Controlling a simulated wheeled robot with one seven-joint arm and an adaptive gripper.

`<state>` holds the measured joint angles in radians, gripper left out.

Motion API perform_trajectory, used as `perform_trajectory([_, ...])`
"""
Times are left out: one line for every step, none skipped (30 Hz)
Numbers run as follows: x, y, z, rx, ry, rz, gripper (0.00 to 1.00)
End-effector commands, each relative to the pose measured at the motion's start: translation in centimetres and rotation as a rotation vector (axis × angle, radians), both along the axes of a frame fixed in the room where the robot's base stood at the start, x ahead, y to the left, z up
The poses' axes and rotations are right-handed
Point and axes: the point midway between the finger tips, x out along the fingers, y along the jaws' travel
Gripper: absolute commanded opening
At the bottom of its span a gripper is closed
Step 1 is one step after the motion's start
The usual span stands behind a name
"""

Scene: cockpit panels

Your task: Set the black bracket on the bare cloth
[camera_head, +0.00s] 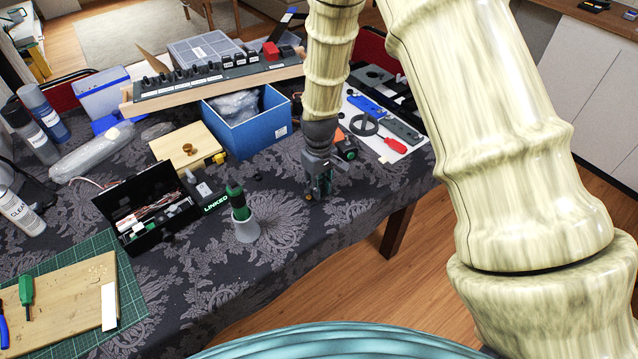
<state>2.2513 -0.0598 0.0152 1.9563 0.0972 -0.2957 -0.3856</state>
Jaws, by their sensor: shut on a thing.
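My gripper (322,192) points down at the right part of the table, close above the cloth. It is shut on a small dark piece that looks like the black bracket (325,181); the fingers hide most of it, and its shape is hard to make out. I cannot tell whether it touches the cloth. The dark, flower-patterned cloth (285,260) is bare in front of my gripper and to its left, out to the table's front edge.
A green-handled tool in a grey cone (245,229) stands left of my gripper. A small black-and-orange device (345,150) sits just behind it. A blue box (262,135), an open black case (150,222) and a white tool board (402,146) stand around. The table edge is near on the right.

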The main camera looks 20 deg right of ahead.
Motion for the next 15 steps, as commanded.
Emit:
perform_trajectory([0.03, 0.00, 0.03, 0.000, -0.001, 0.000, 0.00])
perform_trajectory([0.03, 0.00, 0.04, 0.000, -0.001, 0.000, 0.00])
perform_trajectory([0.02, 0.01, 0.04, 0.000, -0.001, 0.000, 0.00])
perform_trajectory([0.02, 0.01, 0.04, 0.000, -0.001, 0.000, 0.00])
perform_trajectory([0.02, 0.01, 0.02, 0.000, -0.001, 0.000, 0.00])
perform_trajectory([0.01, 0.01, -0.05, 0.000, 0.000, 0.000, 0.00])
perform_trajectory([0.01, 0.01, -0.12, 0.000, 0.000, 0.000, 0.00])
perform_trajectory([0.00, 0.01, -0.20, 0.000, 0.000, 0.000, 0.00])
perform_trajectory([0.01, 0.01, -0.29, 0.000, 0.000, 0.000, 0.00])
perform_trajectory([0.01, 0.01, -0.22, 0.000, 0.000, 0.000, 0.30])
perform_trajectory([0.01, 0.01, -0.21, 0.000, 0.000, 0.000, 0.35])
perform_trajectory([0.01, 0.01, -0.21, 0.000, 0.000, 0.000, 0.43])
perform_trajectory([0.01, 0.01, -0.21, 0.000, 0.000, 0.000, 0.46])
perform_trajectory([0.01, 0.01, -0.21, 0.000, 0.000, 0.000, 0.46])
perform_trajectory([0.01, 0.01, -0.21, 0.000, 0.000, 0.000, 0.46])
